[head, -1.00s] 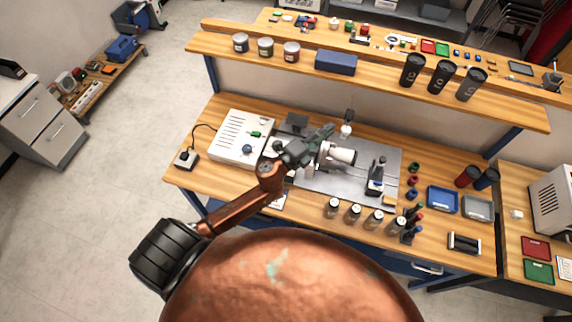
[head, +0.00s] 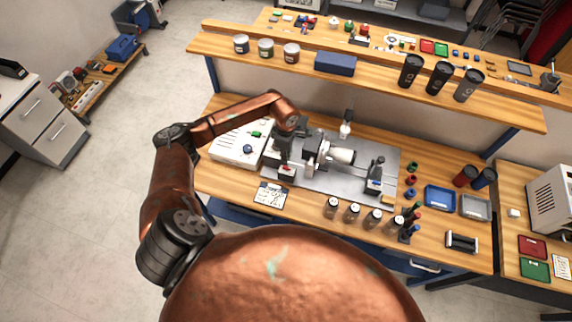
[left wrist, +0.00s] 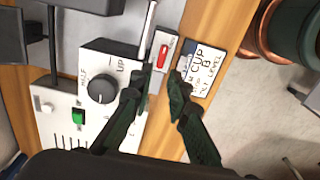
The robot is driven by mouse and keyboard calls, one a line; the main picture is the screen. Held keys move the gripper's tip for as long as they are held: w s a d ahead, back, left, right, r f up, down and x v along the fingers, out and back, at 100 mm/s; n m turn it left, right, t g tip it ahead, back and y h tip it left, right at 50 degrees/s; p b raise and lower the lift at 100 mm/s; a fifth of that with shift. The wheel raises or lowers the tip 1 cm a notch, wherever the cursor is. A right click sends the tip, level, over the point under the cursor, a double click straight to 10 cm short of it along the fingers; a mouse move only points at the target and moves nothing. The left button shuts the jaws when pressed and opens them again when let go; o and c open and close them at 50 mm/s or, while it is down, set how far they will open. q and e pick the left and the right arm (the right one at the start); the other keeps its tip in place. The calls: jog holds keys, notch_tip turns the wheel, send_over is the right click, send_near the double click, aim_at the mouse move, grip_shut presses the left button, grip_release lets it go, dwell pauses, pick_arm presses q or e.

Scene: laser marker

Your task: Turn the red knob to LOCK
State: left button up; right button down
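The red knob (head: 287,168) is a small red lever on a pale block at the front left of the grey metal plate (head: 325,182). In the left wrist view the red knob (left wrist: 162,54) lies just beyond the fingertips; any LOCK marking is too small to read. My left gripper (head: 284,162) points down at the knob from above. In the left wrist view its two dark fingers (left wrist: 158,80) are spread, with an empty gap between them. No contact with the knob is visible. My right gripper is not in view.
A white control box (head: 232,145) with a dark dial (left wrist: 101,89) and green switch (left wrist: 78,117) stands left of the knob. A handwritten card (head: 270,194) lies in front. The chuck and white cup (head: 342,156) are close on the right. Several bottles (head: 351,212) stand along the front.

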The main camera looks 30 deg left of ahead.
aim_at(286, 167)
pick_arm(q)
notch_tip(286, 167, down, 7)
jog(key=shift+d+r+p, duration=0.1)
jog(key=shift+r+p, duration=0.1)
jog(key=shift+p, duration=0.5)
jog(key=shift+c, duration=0.4)
grip_shut()
